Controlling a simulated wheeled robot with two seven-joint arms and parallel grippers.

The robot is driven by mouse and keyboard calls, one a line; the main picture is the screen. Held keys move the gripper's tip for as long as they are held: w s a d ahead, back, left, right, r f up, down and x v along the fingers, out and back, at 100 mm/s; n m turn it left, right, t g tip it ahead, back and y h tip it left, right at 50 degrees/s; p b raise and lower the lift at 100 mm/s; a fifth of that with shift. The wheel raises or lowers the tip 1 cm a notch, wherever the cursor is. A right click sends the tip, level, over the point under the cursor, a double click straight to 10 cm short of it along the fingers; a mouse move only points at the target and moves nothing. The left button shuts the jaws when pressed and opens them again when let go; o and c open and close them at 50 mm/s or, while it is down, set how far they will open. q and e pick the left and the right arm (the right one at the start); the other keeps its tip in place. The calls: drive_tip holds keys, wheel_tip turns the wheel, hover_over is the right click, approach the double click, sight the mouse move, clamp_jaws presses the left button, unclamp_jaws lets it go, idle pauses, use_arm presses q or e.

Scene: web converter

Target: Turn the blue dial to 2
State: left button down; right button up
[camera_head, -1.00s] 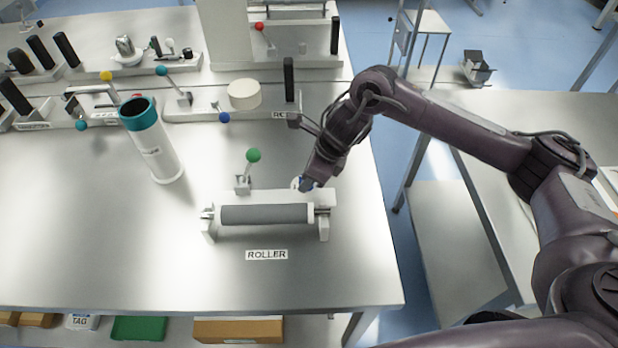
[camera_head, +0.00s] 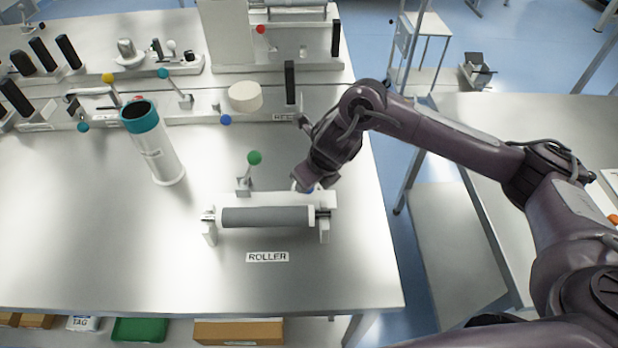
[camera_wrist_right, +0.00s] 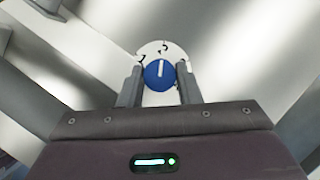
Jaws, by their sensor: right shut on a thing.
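The blue dial (camera_wrist_right: 158,77) with a white pointer line sits on a white numbered face (camera_wrist_right: 165,48) in the right wrist view. Its pointer line is close to straight up in that picture; the numbers are too small to read surely. My right gripper (camera_wrist_right: 160,84) has its fingers on either side of the dial and is shut on it. In the head view my right gripper (camera_head: 303,187) is behind the right end of the roller unit, and only a sliver of the blue dial (camera_head: 307,189) shows. My left gripper is not in view.
The grey roller (camera_head: 265,216) is in front of the gripper, with a ROLLER label (camera_head: 267,257) on the table. A green-knobbed lever (camera_head: 254,158) stands left of the gripper. A white cylinder with a teal rim (camera_head: 155,145) stands further left. The table front is clear.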

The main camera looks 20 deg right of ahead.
drive_tip(key=o, duration=1)
drive_tip(key=shift+c, duration=0.2)
drive_tip(key=v, duration=0.8)
drive_tip(key=shift+f, duration=0.15)
